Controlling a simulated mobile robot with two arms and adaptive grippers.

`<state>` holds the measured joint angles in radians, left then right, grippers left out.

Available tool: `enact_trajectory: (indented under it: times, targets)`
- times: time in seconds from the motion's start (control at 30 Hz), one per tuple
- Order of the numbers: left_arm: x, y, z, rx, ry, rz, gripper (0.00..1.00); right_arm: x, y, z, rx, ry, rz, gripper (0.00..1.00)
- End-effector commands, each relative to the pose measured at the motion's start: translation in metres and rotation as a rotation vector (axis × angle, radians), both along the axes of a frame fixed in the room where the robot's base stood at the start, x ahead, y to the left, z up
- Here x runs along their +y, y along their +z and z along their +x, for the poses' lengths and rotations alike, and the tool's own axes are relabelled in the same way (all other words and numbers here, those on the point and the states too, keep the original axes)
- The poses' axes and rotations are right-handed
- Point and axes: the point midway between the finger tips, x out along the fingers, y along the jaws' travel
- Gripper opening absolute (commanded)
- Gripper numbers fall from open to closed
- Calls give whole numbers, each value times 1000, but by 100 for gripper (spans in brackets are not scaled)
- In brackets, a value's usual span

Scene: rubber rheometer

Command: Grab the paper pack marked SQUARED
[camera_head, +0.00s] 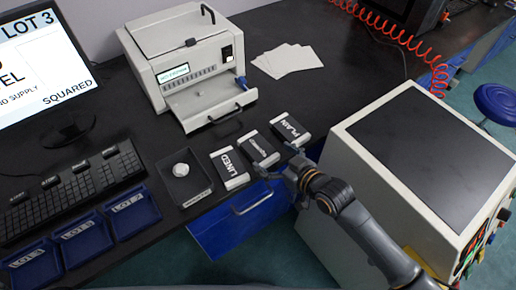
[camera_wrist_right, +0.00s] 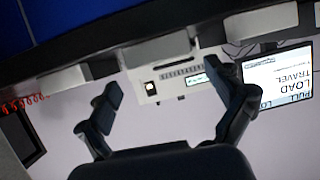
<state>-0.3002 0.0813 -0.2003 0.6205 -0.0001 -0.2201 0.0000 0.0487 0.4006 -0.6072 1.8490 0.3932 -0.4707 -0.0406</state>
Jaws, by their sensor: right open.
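Three dark-topped white paper packs lie in a row at the front edge of the black bench. They are the LINED pack (camera_head: 229,167), a middle pack (camera_head: 259,149) with a label too small to read surely, and the PLAIN pack (camera_head: 290,130). The word SQUARED also stands on the monitor. My right gripper (camera_head: 280,174) is just in front of the middle pack, apart from it, open and empty. In the right wrist view, turned upside down, its spread fingers (camera_wrist_right: 170,92) face the white end of the middle pack (camera_wrist_right: 158,51). My left gripper is out of view.
A white machine (camera_head: 190,60) with a front tray stands behind the packs. A small black tray (camera_head: 185,178) is left of them. An open blue drawer (camera_head: 235,222) juts out below. A large pale cabinet (camera_head: 420,150) stands close on the right.

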Motion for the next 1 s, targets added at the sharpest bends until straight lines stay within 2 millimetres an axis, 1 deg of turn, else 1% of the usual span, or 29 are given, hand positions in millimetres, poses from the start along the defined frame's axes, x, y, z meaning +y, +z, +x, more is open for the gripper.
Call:
enact_trajectory:
  times: [0.13,0.27,0.4,0.5,0.7,0.77,0.8,0.87,0.9,0.97,1.0]
  targets:
    - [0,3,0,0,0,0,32,9,-3,8,0,0,3,92]
    - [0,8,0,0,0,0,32,23,-10,21,0,-1,2,92]
    - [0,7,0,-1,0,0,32,32,-18,33,1,0,1,92]
    - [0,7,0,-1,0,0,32,34,-20,36,1,0,-1,92]
    - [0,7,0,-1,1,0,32,34,-20,36,0,0,0,92]
    - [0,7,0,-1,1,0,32,34,-20,36,0,0,0,82]
    - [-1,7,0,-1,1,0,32,34,-20,36,0,0,0,74]
    - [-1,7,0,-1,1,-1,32,34,-20,36,0,0,0,62]
    - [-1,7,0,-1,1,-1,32,34,-20,36,0,0,0,54]
    - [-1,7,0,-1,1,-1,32,34,-20,36,0,0,0,42]
    - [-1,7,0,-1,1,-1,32,34,-20,36,0,0,0,33]
